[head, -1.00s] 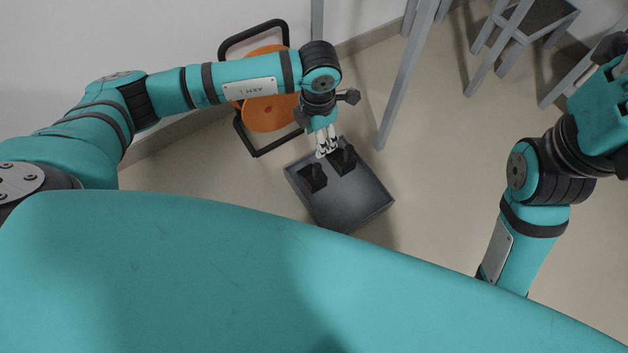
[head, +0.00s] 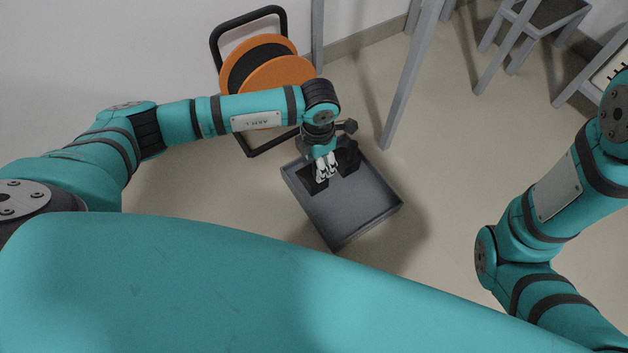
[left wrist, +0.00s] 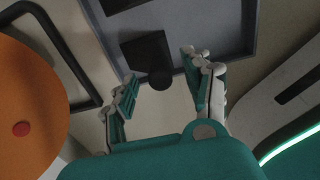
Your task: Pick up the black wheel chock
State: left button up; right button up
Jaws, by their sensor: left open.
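Two black wheel chocks sit at the back end of a grey tray. In the head view one chock (head: 348,157) is right of my left gripper (head: 326,168), and the other chock (head: 312,184) is partly hidden below the fingers. In the left wrist view my left gripper (left wrist: 160,66) is open. A black chock (left wrist: 149,51) with a round knob lies ahead of and between its fingertips; contact cannot be told. Part of the other chock (left wrist: 118,5) shows at the top edge. My right gripper is out of view.
The grey tray (head: 365,212) stands on the floor, its front part empty. An orange reel (head: 275,78) in a black frame is close behind it, by the wall. A grey upright leg (head: 405,85) stands to the right. Open floor lies right of the tray.

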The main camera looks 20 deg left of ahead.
pick_arm(q)
jog(key=shift+f, duration=0.7)
grip_shut()
jog(key=shift+r, duration=0.1)
